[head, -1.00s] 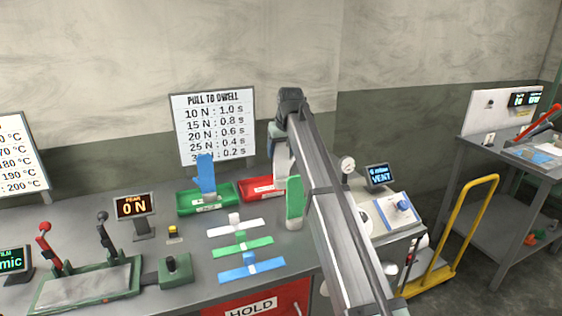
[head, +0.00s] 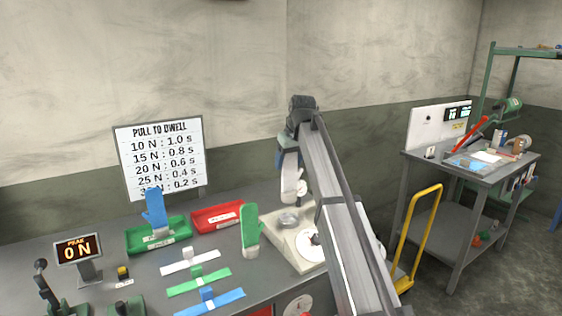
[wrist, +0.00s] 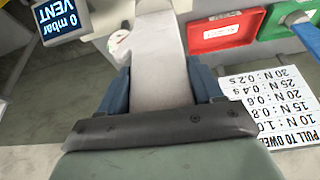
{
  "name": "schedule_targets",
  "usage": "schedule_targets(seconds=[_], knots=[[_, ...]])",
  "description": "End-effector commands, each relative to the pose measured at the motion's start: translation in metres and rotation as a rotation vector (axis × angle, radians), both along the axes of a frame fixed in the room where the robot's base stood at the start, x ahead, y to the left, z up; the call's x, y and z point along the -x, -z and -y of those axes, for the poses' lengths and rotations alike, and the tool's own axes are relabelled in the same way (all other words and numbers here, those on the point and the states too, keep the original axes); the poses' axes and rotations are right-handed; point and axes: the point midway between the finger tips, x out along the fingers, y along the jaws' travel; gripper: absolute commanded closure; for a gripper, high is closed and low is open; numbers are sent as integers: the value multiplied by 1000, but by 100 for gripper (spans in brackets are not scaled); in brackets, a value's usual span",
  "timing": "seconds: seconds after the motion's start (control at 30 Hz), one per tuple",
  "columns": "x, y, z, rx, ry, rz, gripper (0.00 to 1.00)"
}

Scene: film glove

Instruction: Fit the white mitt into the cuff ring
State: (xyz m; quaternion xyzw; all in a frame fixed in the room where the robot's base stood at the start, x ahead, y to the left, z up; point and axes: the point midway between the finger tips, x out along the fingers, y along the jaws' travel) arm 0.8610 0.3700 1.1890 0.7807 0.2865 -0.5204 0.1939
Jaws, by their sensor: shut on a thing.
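The white mitt (head: 290,184) hangs below my gripper (head: 288,162) at the right part of the bench. In the wrist view the mitt (wrist: 158,55) runs between the two blue fingers of my gripper (wrist: 160,90), which is shut on it. A round grey ring (head: 289,218), which looks like the cuff ring, stands on the pale base plate of the vent unit below the mitt. The mitt seems apart from it and above it. In the wrist view I cannot make out the ring; the mitt may hide it.
A green upright mitt (head: 250,231) stands just left of the pale plate. A blue mitt (head: 155,208) stands at the green tray (head: 137,240); the red tray (head: 204,221) is beside it. Flat coloured strips lie in front. A yellow trolley (head: 428,228) stands right of the bench.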

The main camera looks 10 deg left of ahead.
Motion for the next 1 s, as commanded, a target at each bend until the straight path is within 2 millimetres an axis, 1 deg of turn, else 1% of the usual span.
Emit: schedule_targets(seconds=[0.23, 0.67, 0.87, 1.0], knots=[[4, 1, 0, 0, -76, 0, 82], [4, 2, 0, -1, -80, -1, 82], [4, 9, 0, -1, -78, -1, 82], [4, 17, 0, 0, -78, -2, 82]])
